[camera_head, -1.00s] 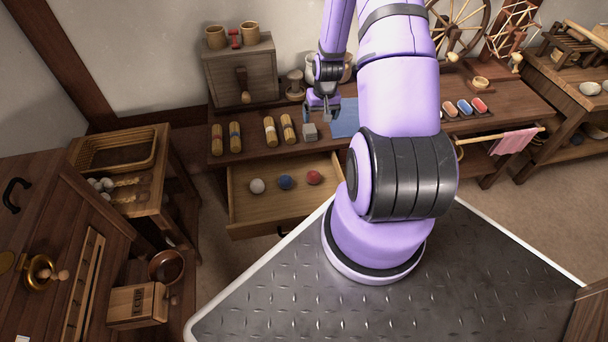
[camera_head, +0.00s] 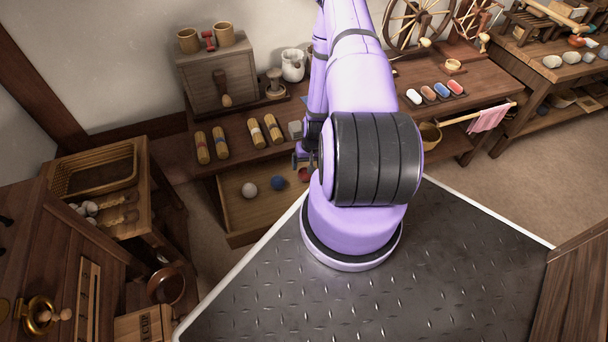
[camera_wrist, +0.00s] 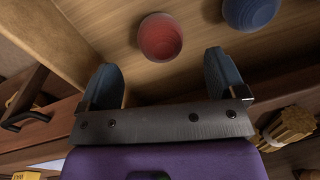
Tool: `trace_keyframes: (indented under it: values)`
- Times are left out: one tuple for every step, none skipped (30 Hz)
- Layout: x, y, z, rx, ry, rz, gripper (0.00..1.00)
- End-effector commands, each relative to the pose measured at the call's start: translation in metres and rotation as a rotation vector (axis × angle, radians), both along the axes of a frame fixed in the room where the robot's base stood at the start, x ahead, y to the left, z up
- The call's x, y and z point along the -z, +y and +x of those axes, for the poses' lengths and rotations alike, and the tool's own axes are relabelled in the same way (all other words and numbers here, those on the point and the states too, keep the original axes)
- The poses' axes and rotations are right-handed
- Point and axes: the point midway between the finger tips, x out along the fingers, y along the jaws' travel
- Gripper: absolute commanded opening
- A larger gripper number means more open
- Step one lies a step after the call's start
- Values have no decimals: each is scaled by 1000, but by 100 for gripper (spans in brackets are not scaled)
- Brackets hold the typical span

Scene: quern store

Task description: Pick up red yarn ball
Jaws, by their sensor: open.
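The red yarn ball (camera_wrist: 160,37) lies in the open wooden drawer (camera_head: 238,218). In the wrist view it sits ahead of my gripper (camera_wrist: 164,82), roughly between the two fingertips and apart from them. My gripper is open and empty. In the head view the red ball (camera_head: 304,174) is partly hidden by my gripper (camera_head: 298,160), which is over the drawer's right part. The blue yarn ball (camera_wrist: 250,12) lies to the right of the red one in the wrist view. It also shows in the head view (camera_head: 278,183), with a white ball (camera_head: 249,190) left of it.
The table edge and several rolled bundles (camera_head: 220,142) are just behind the drawer. A grey block (camera_head: 295,130) sits near my arm. The drawer wall (camera_wrist: 75,45) is close to the left finger in the wrist view. A basket (camera_head: 92,175) stands at left.

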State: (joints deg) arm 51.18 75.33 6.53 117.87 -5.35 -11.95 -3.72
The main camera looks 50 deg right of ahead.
Motion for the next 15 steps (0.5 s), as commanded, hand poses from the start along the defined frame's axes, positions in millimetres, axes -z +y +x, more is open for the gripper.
trace_keyframes:
  values:
    - [6,1,0,0,1,1,90]
    - [8,1,1,0,0,0,90]
    - [10,1,1,0,0,0,90]
    - [12,1,1,0,0,0,90]
    - [13,1,1,0,0,0,90]
    - [14,2,1,0,0,0,90]
    - [16,2,1,0,0,0,90]
    - [18,2,1,0,0,0,90]
    - [22,3,1,0,0,0,90]
    - [26,3,2,0,0,0,90]
    - [30,4,2,0,0,0,90]
    - [36,5,2,1,1,1,90]
    - [40,5,2,1,0,0,90]
    - [44,5,3,1,0,0,90]
    - [49,6,3,1,1,1,90]
